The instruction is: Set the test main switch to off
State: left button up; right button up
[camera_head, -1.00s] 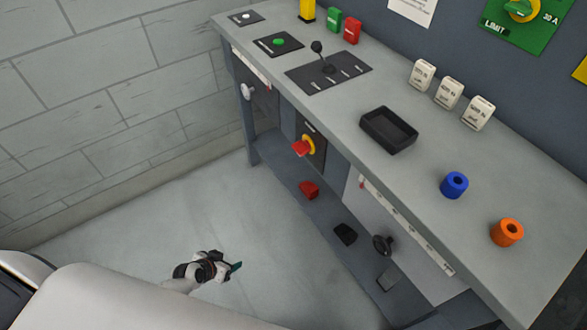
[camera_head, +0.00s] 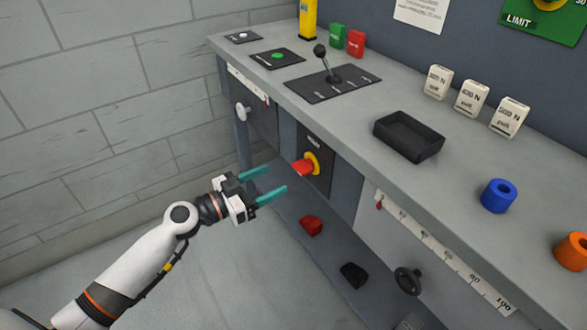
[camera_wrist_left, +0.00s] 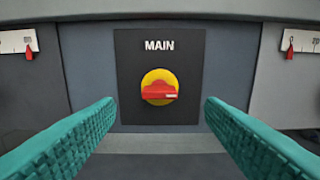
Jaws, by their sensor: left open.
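The main switch is a red handle (camera_head: 303,167) on a yellow disc (camera_head: 313,160), set in a dark panel on the bench front. In the left wrist view the panel (camera_wrist_left: 160,110) reads MAIN, and the red handle (camera_wrist_left: 158,90) lies roughly level across the yellow disc. My left gripper (camera_head: 270,183) is open and empty, its teal fingers pointing toward the switch with a gap left between. In the left wrist view the fingers (camera_wrist_left: 160,130) stand on either side of the switch, apart from it. My right gripper is not in view.
The bench top (camera_head: 300,110) carries a lever panel (camera_head: 333,84), a black tray (camera_head: 408,137) and blue (camera_head: 499,196) and orange rings. Below, a white round knob (camera_head: 243,111), a black handwheel (camera_head: 408,281) and a lower shelf with a red block (camera_head: 311,226) are near.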

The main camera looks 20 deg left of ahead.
aim_at(296, 169)
pick_arm(q)
jog(key=p+x, duration=0.1)
jog(key=x, duration=0.6)
jog(key=shift+w+d, duration=0.15)
jog(key=shift+w, duration=0.05)
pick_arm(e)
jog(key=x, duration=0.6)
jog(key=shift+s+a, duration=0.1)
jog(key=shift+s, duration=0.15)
pick_arm(q)
jog(key=c, duration=1)
